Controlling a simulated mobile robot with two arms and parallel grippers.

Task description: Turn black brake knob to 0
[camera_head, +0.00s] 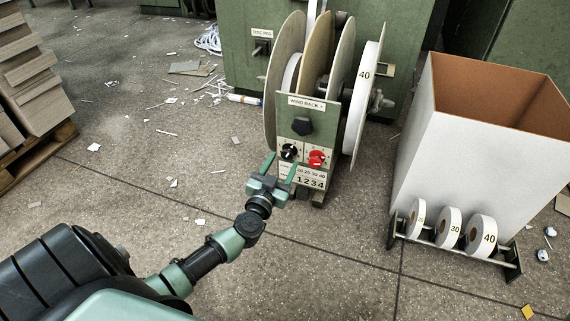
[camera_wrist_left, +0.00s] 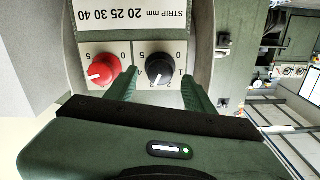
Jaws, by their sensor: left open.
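The black brake knob (camera_head: 289,151) is on the front panel of the feeder, left of the red knob (camera_head: 316,158) in the head view. In the left wrist view, turned over, the black knob (camera_wrist_left: 160,73) shows between my finger tips, and the red knob (camera_wrist_left: 103,70) is left of them. The black knob's white pointer slants to the lower left there; I cannot tell the exact number it marks. My left gripper (camera_head: 281,167) is open, with one finger on each side of the black knob and no visible grip on it. My right gripper is not in view.
A tall open carton (camera_head: 450,150) and a rack of numbered rolls (camera_head: 448,228) stand at right. Stacked boards (camera_head: 30,75) are at left.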

